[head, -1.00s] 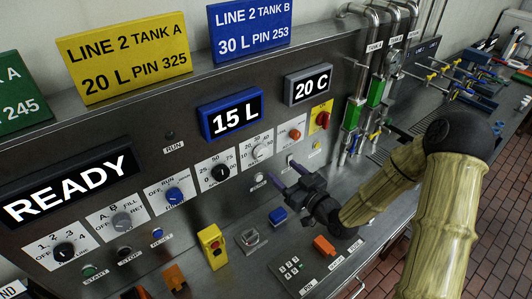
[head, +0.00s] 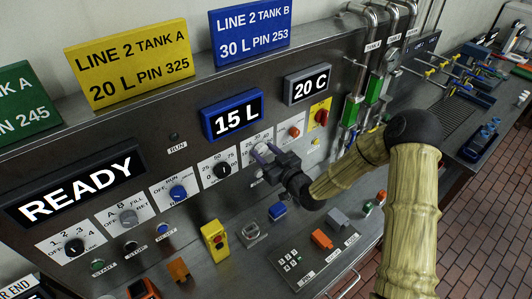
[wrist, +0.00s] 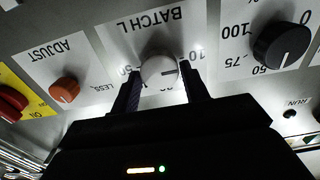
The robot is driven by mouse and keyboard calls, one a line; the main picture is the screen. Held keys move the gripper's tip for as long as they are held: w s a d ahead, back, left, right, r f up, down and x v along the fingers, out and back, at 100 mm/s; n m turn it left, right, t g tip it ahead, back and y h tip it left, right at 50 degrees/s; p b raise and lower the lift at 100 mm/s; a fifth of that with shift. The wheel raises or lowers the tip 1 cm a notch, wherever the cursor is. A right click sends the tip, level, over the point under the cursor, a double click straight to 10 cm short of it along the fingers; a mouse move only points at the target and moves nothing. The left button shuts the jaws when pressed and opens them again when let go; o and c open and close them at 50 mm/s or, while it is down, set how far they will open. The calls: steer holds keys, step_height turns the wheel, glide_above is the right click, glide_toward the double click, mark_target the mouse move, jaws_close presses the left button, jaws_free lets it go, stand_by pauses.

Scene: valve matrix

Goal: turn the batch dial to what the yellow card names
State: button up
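The yellow card (head: 133,62) reads "LINE 2 TANK A, 20 L, PIN 325". The batch dial is a pale round knob (wrist: 160,71) on a white plate marked "BATCH L", upside down in the wrist view. My gripper (wrist: 162,88) is open, with one dark finger on each side of the knob and its tips level with the knob's lower part. I cannot tell whether either finger touches it. In the head view my gripper (head: 264,153) covers the knob and part of its scale. The blue-framed display (head: 234,116) reads "15 L".
A black knob (wrist: 281,45) and an orange adjust knob (wrist: 64,90) flank the batch dial. A blue card (head: 250,33) and a green card (head: 24,98) stand on top of the panel. A yellow box (head: 214,240) with a red button stands on the ledge below.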

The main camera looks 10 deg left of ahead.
steer(key=c, duration=0.5)
steer(key=shift+f+m+b, duration=0.1)
steer(key=shift+m+b, duration=0.3)
steer(key=shift+b, duration=0.1)
steer(key=m+b, duration=0.2)
steer(key=m, duration=0.1)
steer(key=shift+d+f+b, duration=0.1)
steer(key=shift+b, duration=0.25)
steer(key=m+b, duration=0.2)
steer(key=m, duration=0.3)
steer(key=shift+w, duration=0.1)
steer(key=o, duration=1)
steer(key=shift+d, duration=0.1)
